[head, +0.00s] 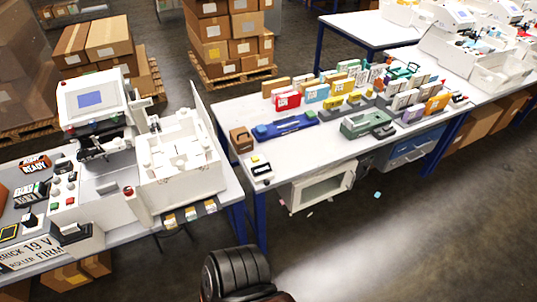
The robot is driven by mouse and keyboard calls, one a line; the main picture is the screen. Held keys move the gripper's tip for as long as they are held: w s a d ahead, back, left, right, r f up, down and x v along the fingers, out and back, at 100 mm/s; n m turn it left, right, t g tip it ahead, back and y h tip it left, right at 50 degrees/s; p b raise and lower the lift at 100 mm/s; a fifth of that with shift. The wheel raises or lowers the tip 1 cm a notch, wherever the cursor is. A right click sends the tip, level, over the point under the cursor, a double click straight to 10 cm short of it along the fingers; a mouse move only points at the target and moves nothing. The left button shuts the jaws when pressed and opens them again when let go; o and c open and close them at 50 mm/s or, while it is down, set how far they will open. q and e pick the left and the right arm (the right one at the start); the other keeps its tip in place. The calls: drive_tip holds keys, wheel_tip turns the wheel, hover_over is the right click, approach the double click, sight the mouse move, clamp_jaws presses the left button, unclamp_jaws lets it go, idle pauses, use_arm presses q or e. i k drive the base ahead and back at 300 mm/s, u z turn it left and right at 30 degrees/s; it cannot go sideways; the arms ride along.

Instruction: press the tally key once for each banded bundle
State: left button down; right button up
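A white machine with a blue screen (90,100) stands on the left table. A panel of red, green and dark buttons (62,188) sits at its left; I cannot tell which, if any, is the tally key. A red button (128,191) shows nearer the machine's front. Several small yellowish and dark pieces (190,214) sit in a row at the table's front edge, below an open white box (180,160); whether they are banded bundles is too small to tell. Neither of my grippers is in view.
A second table (290,165) on blue legs holds rows of coloured boxes (288,100), a blue tool (285,125) and a green one (365,122). Stacked cartons (95,40) stand behind on pallets. The floor (400,240) at front right is mostly clear, with small scraps.

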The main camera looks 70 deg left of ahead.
sight(255, 159)
drive_tip(key=u, duration=0.5)
drive_tip(key=i, duration=0.9)
drive_tip(key=u, duration=1.45)
drive_tip(key=i, duration=0.45)
drive_tip(key=u, duration=0.3)
